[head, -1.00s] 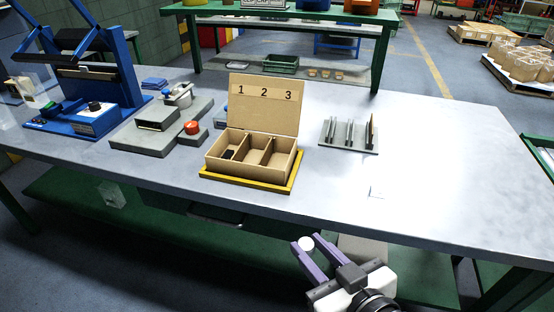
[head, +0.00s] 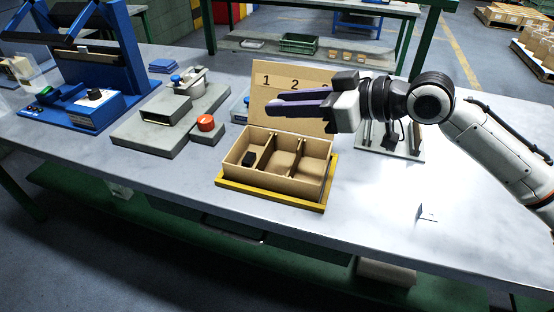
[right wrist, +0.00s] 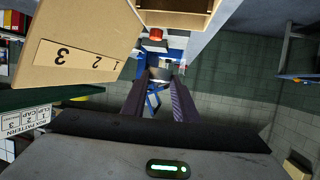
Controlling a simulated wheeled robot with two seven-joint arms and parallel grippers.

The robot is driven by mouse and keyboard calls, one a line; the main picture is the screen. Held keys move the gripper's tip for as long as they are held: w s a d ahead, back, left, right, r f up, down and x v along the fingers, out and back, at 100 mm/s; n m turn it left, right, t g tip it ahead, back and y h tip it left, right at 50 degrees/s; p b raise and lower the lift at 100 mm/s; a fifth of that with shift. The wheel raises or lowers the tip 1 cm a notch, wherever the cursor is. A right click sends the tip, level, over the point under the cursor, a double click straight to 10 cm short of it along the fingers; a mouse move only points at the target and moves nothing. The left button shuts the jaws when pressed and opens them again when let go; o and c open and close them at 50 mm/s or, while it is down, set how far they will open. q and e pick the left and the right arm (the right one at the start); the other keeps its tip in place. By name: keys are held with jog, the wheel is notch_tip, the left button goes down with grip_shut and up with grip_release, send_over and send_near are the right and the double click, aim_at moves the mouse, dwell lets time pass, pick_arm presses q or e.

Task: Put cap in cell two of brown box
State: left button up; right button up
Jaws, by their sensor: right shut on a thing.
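The brown box (head: 241,161) stands on the table with its lid (head: 262,110) raised, marked 1, 2, 3. My right gripper (head: 268,105) is level, pointing left, above the back of the box and in front of the lid, covering the 3. It is shut on a small pale-grey piece, likely the cap (right wrist: 160,75), seen between the fingertips in the right wrist view. In the head view the fingers hide this piece. My left gripper is not in view.
The box sits in a yellow tray (head: 275,197). A grey fixture with a red button (head: 206,122) stands left, a blue press (head: 95,75) farther left. A slotted rack (head: 400,150) lies right, under my arm. A box-pattern sign (right wrist: 25,123) shows in the wrist view.

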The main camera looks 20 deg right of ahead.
jog(key=shift+f+b, duration=0.3)
jog(key=shift+f, duration=4.5)
pick_arm(q)
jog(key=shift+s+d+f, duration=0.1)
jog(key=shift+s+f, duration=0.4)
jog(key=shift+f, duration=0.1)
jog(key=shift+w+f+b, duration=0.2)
jog(key=shift+b, duration=0.25)
pick_arm(e)
jog(key=shift+f, duration=0.65)
jog(key=o, duration=1)
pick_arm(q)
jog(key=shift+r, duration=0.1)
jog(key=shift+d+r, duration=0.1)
pick_arm(e)
jog(key=shift+r, duration=0.2)
